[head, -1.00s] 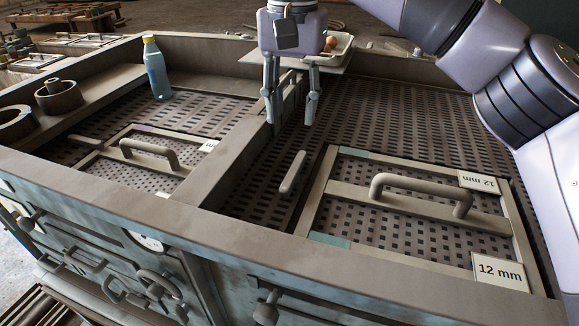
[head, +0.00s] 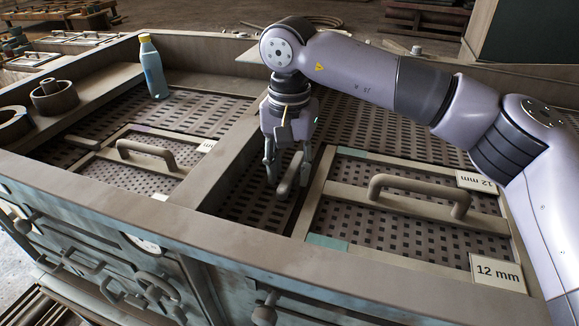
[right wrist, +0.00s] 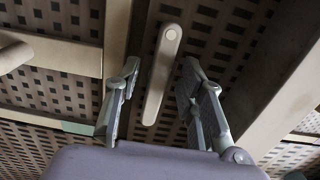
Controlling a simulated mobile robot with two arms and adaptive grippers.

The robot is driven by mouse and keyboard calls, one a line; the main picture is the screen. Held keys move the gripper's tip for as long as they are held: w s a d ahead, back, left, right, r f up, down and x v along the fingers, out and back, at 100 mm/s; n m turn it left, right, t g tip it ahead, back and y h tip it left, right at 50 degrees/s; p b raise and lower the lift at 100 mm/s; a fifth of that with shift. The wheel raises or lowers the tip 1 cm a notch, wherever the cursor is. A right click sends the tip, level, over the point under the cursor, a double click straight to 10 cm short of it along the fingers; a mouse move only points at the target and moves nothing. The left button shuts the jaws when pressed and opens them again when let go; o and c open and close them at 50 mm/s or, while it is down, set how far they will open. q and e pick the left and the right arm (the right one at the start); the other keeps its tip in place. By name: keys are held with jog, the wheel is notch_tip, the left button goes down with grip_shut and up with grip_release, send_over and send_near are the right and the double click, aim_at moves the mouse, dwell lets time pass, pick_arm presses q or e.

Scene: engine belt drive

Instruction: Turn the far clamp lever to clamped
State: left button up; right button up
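A light grey clamp lever (head: 284,191) lies low in the right bay, beside the left edge of the 12 mm screen frame (head: 313,200) and roughly along it. In the right wrist view the lever (right wrist: 159,85) lies between the two spread fingers, with a round pivot at its upper end. My right gripper (head: 288,178) points down over the lever and is open. A gap shows between the lever and each finger in the wrist view. A second grey lever (head: 83,142) is by the left bay's frame. I cannot tell which is called far. My left gripper is not in view.
The 12 mm frame has a raised handle (head: 420,188) to the right of my gripper. A divider wall (head: 228,165) stands to its left. A blue bottle (head: 154,70) with a yellow cap stands in the left bay, far from the gripper.

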jog(key=shift+c, duration=0.3)
grip_shut()
jog(key=shift+m, duration=0.3)
jog(key=m, duration=0.1)
jog(key=m+b, duration=0.1)
jog(key=m, duration=0.1)
jog(key=shift+w+a, duration=0.15)
jog(key=shift+a, duration=0.05)
jog(key=m, duration=0.2)
jog(key=m+b, duration=0.1)
jog(key=m, duration=0.2)
jog(key=shift+w+a, duration=0.15)
jog(key=shift+w, duration=0.05)
jog(key=m, duration=0.4)
jog(key=shift+w+a, duration=0.1)
jog(key=shift+w, duration=0.1)
jog(key=shift+w+m+b, duration=0.15)
jog(key=shift+m+b, duration=0.1)
jog(key=shift+m, duration=1)
jog(key=shift+w+m+b, duration=0.1)
jog(key=shift+m+b, duration=0.15)
jog(key=shift+m, duration=1)
